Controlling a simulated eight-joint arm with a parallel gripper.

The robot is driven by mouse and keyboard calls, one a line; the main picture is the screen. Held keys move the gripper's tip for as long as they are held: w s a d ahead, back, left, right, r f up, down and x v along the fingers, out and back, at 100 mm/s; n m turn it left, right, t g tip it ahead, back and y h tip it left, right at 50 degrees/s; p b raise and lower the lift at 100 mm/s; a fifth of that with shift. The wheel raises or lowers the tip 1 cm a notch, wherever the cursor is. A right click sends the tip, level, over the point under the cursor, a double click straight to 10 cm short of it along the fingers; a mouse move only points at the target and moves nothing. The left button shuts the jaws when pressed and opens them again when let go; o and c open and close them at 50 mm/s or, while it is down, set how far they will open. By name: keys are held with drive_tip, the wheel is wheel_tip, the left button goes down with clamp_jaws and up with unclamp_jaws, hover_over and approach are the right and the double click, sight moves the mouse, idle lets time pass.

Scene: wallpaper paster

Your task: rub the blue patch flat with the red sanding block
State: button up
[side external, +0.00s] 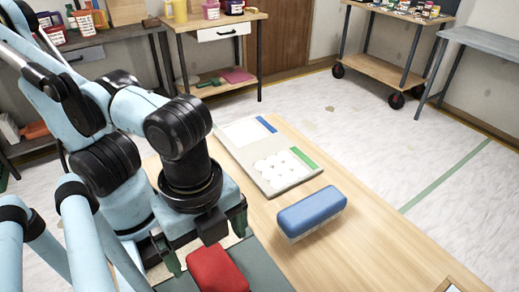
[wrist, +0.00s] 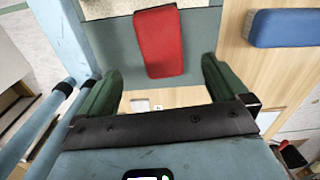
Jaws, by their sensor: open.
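The red sanding block (side external: 218,271) lies on a grey-green mat (side external: 262,262) at the front of the wooden table. In the wrist view the red block (wrist: 160,42) lies just beyond the fingertips, roughly centred between them. My gripper (side external: 205,250) is open and empty, with its two green fingers apart beside the block. The wrist view shows the gripper (wrist: 161,66) with neither finger touching the block. A grey board (side external: 275,186) on the table carries a blue strip (side external: 266,124), a green strip and white round pieces. I cannot tell whether the blue strip is the blue patch.
A blue block with a pale underside (side external: 311,209) stands on the table right of the red block. It also shows in the wrist view (wrist: 285,28). The table (side external: 385,240) is bare to its right. Shelves and a wheeled cart (side external: 385,70) stand well behind.

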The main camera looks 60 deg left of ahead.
drive_tip(key=w+a+r+n+t+h, duration=0.2)
drive_tip(key=w+a+n+t, duration=0.15)
drive_tip(key=w+n, duration=0.7)
drive_tip(key=w+a+n+t+y, duration=0.2)
drive_tip(key=w+a+n, duration=0.4)
drive_tip(key=w+a, duration=0.3)
drive_tip(key=a+t, duration=0.1)
drive_tip(key=a, duration=0.2)
drive_tip(key=shift+w+a+r+t, duration=0.25)
drive_tip(key=shift+w+r+t, duration=0.05)
drive_tip(key=shift+r+t, duration=0.05)
drive_tip(key=shift+n, duration=0.25)
